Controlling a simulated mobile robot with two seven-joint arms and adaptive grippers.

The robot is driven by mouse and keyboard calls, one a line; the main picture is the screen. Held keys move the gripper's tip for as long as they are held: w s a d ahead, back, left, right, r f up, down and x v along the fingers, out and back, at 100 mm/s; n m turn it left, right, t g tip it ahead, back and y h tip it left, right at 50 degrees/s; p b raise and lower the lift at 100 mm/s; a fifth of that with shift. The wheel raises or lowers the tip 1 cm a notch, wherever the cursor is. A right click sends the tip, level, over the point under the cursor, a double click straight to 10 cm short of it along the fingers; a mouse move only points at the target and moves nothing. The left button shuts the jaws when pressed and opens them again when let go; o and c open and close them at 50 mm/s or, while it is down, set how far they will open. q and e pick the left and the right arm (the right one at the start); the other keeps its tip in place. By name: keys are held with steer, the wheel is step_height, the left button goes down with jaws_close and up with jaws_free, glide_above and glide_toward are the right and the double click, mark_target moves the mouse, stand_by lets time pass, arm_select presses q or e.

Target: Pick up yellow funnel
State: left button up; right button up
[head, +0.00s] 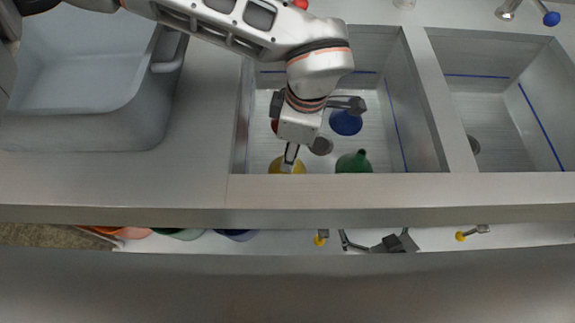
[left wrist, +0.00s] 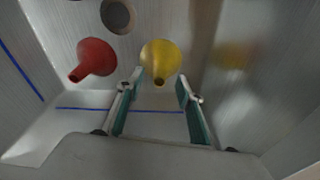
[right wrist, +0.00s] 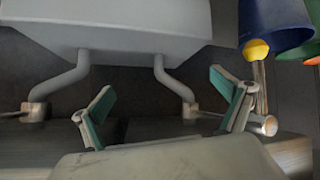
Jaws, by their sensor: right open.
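The yellow funnel (head: 274,167) lies in the left sink basin, near its front wall, partly hidden by my left gripper (head: 290,154). In the left wrist view the yellow funnel (left wrist: 160,57) has its spout towards me, just beyond and between the fingertips. My left gripper (left wrist: 157,88) is open and empty, reaching down into the basin. My right gripper (right wrist: 164,85) is open and empty. In the head view the right gripper (head: 378,240) is below the counter's front edge.
A red funnel (left wrist: 95,57) lies left of the yellow one in the left wrist view. A blue funnel (head: 346,123), a green funnel (head: 352,162) and a drain (head: 321,146) are in the same basin. A grey tub (head: 80,125) stands left. The right basin (head: 500,110) looks empty.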

arm_select(q)
steer(key=f, duration=0.3)
steer(key=shift+w+a+f, duration=0.1)
steer(key=shift+a+f, duration=0.15)
steer(key=shift+a, duration=0.15)
arm_select(e)
steer(key=shift+w, duration=0.15)
arm_select(q)
jaws_close()
steer(key=shift+r, duration=0.1)
steer(key=shift+r, duration=0.1)
steer(key=shift+w+r, duration=0.1)
steer(key=shift+r, duration=0.5)
step_height(320, 180, up, 19)
steer(key=p, duration=0.2)
steer(key=shift+f+p, duration=0.2)
steer(key=shift+p, duration=0.1)
arm_select(e)
steer(key=shift+s+d+r, duration=0.2)
steer(key=shift+s+r, duration=0.05)
steer(key=shift+s, duration=0.1)
